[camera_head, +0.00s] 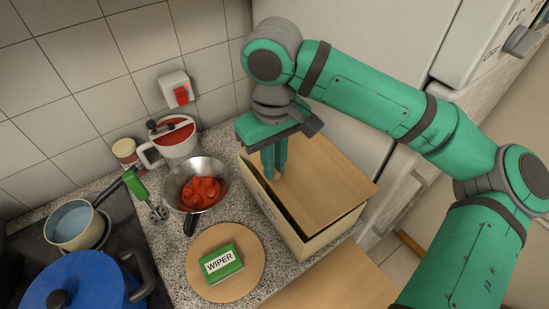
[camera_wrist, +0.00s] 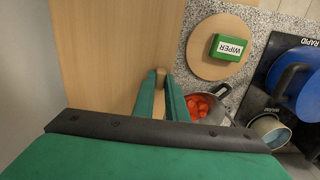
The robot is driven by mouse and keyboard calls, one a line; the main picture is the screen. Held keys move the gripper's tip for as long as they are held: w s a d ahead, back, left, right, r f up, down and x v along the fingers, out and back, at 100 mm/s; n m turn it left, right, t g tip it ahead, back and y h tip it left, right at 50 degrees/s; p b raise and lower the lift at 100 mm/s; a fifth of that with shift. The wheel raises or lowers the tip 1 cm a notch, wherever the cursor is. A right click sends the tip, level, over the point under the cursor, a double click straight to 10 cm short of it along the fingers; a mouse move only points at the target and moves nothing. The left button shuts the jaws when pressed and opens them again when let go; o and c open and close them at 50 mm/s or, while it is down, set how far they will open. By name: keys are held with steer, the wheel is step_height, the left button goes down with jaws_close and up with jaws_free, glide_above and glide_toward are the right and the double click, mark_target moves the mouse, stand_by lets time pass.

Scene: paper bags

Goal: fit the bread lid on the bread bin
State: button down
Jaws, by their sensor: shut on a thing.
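The bread bin (camera_head: 300,247) is a cream box standing on the speckled counter in the head view. The bread lid (camera_head: 325,183) is a light wooden board over the bin's top; it fills the upper left of the wrist view (camera_wrist: 110,50). A dark gap shows between the lid and the bin's left wall, so the lid is not flush there. I cannot tell whether it touches the other walls. My gripper (camera_head: 275,174) points down at the lid's far left part and is shut on its small wooden handle (camera_wrist: 161,76), with a finger on each side.
A round wooden board (camera_head: 199,281) with a green WIPER box (camera_head: 222,263) lies left of the bin. A pan of tomatoes (camera_head: 201,192), a white-and-red jug (camera_head: 174,138) and a hand blender (camera_head: 140,187) stand close by. A blue pot (camera_head: 84,282) is at lower left.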

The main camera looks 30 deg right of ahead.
steer(key=shift+w+a+f, duration=0.1)
steer(key=shift+a+f, duration=0.05)
steer(key=shift+f, duration=0.65)
steer(key=shift+w+a+f, duration=0.1)
steer(key=shift+f, duration=0.95)
steer(key=shift+d+f, duration=0.1)
steer(key=shift+f, duration=0.65)
stand_by(1.6)
steer(key=c, duration=1.2)
jaws_free()
steer(key=shift+r, duration=3.5)
